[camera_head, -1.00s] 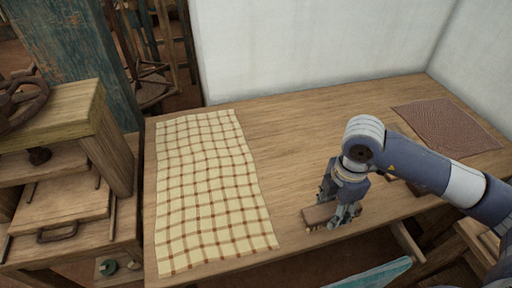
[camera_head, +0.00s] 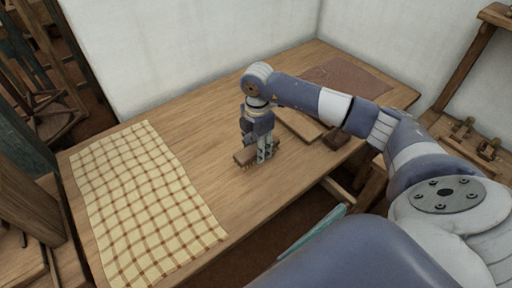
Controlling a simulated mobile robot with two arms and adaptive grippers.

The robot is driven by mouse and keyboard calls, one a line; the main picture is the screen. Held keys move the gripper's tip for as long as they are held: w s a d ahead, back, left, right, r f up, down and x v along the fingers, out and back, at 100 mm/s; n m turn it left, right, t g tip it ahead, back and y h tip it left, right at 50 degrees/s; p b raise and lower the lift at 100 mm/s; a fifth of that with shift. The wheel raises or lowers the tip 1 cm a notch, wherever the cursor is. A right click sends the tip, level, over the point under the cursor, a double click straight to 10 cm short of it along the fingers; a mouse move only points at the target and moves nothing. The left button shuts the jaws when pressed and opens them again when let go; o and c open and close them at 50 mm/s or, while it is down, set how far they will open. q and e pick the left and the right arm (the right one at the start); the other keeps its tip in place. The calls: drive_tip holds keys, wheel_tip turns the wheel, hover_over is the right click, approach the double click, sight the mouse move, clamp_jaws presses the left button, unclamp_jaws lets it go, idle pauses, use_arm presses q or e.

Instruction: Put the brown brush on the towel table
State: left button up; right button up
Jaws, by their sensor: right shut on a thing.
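The brown brush (camera_head: 245,155) is a wooden block with bristles pointing down. My right gripper (camera_head: 263,154) is shut on it and covers its right end. The brush is at or just above the wooden table top; I cannot tell whether the bristles touch. The towel table (camera_head: 205,122) carries a yellow checked towel (camera_head: 145,205) on its left part. The brush is to the right of the towel, over bare wood. My left gripper is not in view.
A wooden board (camera_head: 299,124) and a small dark block (camera_head: 337,138) lie right of my gripper. A reddish-brown cloth (camera_head: 347,78) lies at the far right. White walls stand behind. Bare wood lies between towel and brush.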

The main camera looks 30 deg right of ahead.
sight(256, 142)
drive_tip(key=shift+w+d, duration=0.15)
drive_tip(key=shift+w, duration=0.3)
drive_tip(key=shift+w+d, duration=0.25)
drive_tip(key=shift+w, duration=0.2)
wheel_tip(256, 142, down, 3)
drive_tip(key=shift+s+r+p, duration=0.1)
drive_tip(key=shift+r+p, duration=0.05)
drive_tip(key=shift+p, duration=0.45)
drive_tip(key=shift+f, duration=0.4)
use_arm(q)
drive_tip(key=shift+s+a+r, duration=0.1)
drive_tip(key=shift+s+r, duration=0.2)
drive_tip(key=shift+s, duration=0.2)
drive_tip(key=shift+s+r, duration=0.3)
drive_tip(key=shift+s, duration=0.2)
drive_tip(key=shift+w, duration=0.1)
use_arm(e)
drive_tip(key=shift+f, duration=0.1)
drive_tip(key=shift+f, duration=0.1)
drive_tip(key=o, duration=1.1)
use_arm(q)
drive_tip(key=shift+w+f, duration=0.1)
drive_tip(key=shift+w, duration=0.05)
